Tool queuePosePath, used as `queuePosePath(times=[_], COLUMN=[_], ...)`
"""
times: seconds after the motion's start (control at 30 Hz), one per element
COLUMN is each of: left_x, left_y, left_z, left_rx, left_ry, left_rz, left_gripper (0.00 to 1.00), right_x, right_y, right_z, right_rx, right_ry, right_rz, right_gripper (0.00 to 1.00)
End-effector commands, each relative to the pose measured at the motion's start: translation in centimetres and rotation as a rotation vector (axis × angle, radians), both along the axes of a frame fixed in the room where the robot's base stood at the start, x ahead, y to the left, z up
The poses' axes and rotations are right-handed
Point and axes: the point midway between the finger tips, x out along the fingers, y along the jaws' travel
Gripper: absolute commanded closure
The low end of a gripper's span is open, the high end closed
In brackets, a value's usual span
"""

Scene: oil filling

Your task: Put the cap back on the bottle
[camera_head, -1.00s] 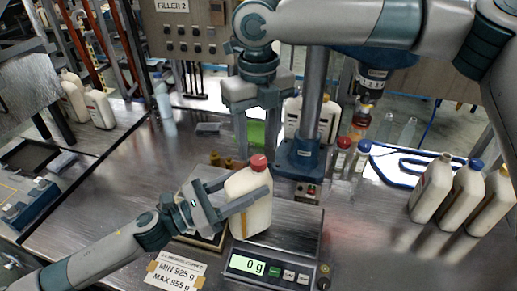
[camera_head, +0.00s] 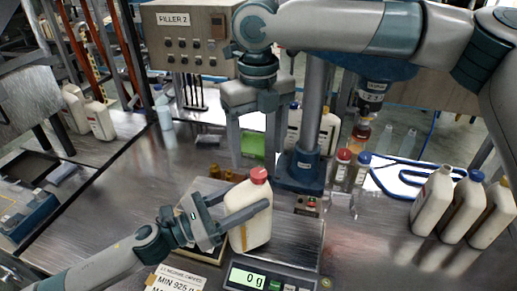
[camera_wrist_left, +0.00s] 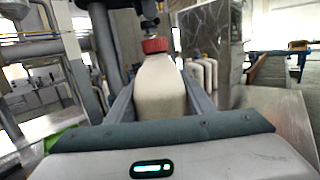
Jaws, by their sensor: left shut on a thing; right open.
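A cream bottle (camera_head: 251,228) with a red cap (camera_head: 259,174) on its top stands upright at the scale. My left gripper (camera_head: 240,212) is shut on the bottle's body, with one finger along each side. In the left wrist view the bottle (camera_wrist_left: 160,90) sits between the fingers, with the red cap (camera_wrist_left: 155,45) on its neck. My right gripper (camera_head: 252,140) is open and empty, pointing down above and behind the bottle. I cannot tell how tightly the cap sits.
A scale (camera_head: 272,277) in front reads 0 g. Several cream bottles (camera_head: 465,205) stand at right; the nearest of them to the left looks uncapped. Small sample bottles (camera_head: 350,168) stand by the filler column (camera_head: 302,168). Metal table is clear at the centre left.

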Motion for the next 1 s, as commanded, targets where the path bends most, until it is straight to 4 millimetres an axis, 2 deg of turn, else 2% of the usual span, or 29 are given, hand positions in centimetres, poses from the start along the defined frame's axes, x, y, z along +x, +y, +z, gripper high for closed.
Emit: queuePosePath(times=[0.6,0.8,1.0], left_x=[0.0,0.0,0.0], left_y=[0.0,0.0,0.0], left_z=[0.2,0.2,0.2], left_rx=[-0.002,-0.002,-0.002], left_ry=[-0.002,-0.002,-0.002], left_rz=[-0.001,-0.001,-0.001], left_gripper=[1.0,1.0,1.0], right_x=[0.1,0.1,0.0], right_y=[0.1,0.0,0.0], right_z=[9.6,10.9,11.0], right_rx=[0.002,0.001,0.001], right_ry=[0.0,0.002,0.0], right_rz=[-0.001,0.0,0.0], right_gripper=[0.32,0.32,0.32])
